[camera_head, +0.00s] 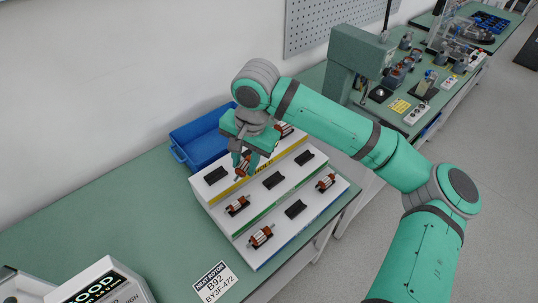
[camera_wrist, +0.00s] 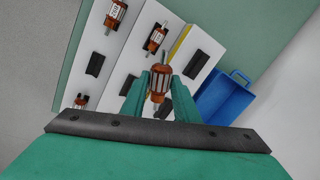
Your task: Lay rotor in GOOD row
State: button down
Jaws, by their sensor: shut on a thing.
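My gripper (camera_head: 243,162) is shut on a rotor with copper windings and a steel shaft, seen between the fingers in the wrist view (camera_wrist: 160,80). It is over the back, yellow-edged row of the white stepped rack (camera_head: 206,197); I cannot tell whether the rotor touches the rack. The middle, green-edged row has a rotor (camera_head: 237,205) at its left and empty black cradles (camera_head: 274,180) beside it. The front, blue-edged row has rotors at its left (camera_head: 260,236) and right (camera_head: 326,182), with an empty cradle (camera_head: 295,209) between. Row lettering is not readable enough to identify GOOD.
A blue bin (camera_head: 190,141) stands behind the rack. An empty cradle (camera_head: 216,174) and another rotor (camera_head: 285,129) are on the back row. The green table (camera_head: 110,215) is clear at left.

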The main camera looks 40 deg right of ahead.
jog(key=d+f+m+g, duration=0.25)
jog(key=d+m, duration=0.25)
jog(key=d, duration=0.4)
send_over(273, 181)
jog(key=shift+t+h, duration=0.35)
jog(key=shift+h, duration=0.05)
jog(key=shift+f, duration=3.25)
jog(key=shift+f, duration=1.25)
jog(key=c, duration=1.3)
grip_release()
jog(key=shift+r, duration=0.1)
notch_tip(273, 181, up, 11)
jog(key=shift+f, duration=0.2)
